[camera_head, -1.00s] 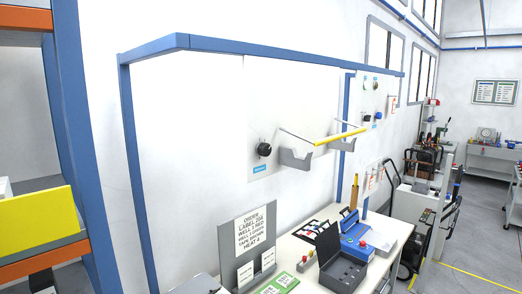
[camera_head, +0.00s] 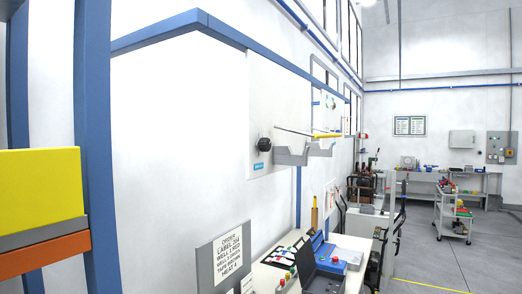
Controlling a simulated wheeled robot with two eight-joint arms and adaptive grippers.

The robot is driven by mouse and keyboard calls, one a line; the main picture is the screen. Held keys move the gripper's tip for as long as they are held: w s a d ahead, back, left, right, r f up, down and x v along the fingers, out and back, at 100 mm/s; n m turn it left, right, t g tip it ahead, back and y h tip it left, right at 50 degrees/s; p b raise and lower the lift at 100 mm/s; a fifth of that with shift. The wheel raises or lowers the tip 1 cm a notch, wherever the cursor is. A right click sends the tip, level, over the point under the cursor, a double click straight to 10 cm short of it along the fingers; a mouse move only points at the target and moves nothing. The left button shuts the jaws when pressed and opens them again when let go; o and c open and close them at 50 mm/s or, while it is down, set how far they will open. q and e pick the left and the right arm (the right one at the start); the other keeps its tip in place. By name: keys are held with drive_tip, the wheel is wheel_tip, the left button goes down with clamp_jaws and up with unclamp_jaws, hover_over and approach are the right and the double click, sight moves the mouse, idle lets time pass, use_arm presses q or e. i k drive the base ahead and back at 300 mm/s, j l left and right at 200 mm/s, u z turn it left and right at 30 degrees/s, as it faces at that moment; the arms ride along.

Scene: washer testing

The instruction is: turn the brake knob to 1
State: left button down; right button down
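A black round knob (camera_head: 264,145) sits on a pale panel (camera_head: 284,110) on the wall, with a small blue label (camera_head: 263,166) below it. I cannot read the label or the knob's setting, and cannot tell whether this is the brake knob. A grey bracket (camera_head: 290,156) and a bar with a yellow part (camera_head: 326,135) are to the right of the knob. Neither of my grippers shows in the view.
A bench (camera_head: 266,278) below the panel holds a sign (camera_head: 227,262), a blue device (camera_head: 322,249) and a dark grey box (camera_head: 306,272). A blue frame post (camera_head: 93,160) and yellow bin (camera_head: 38,190) stand at left. Open floor (camera_head: 420,262) lies right.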

sight(264, 145)
drive_tip(key=l+z, duration=0.25)
drive_tip(key=z, duration=0.15)
drive_tip(key=i+l+z, duration=0.2)
drive_tip(key=z, duration=0.25)
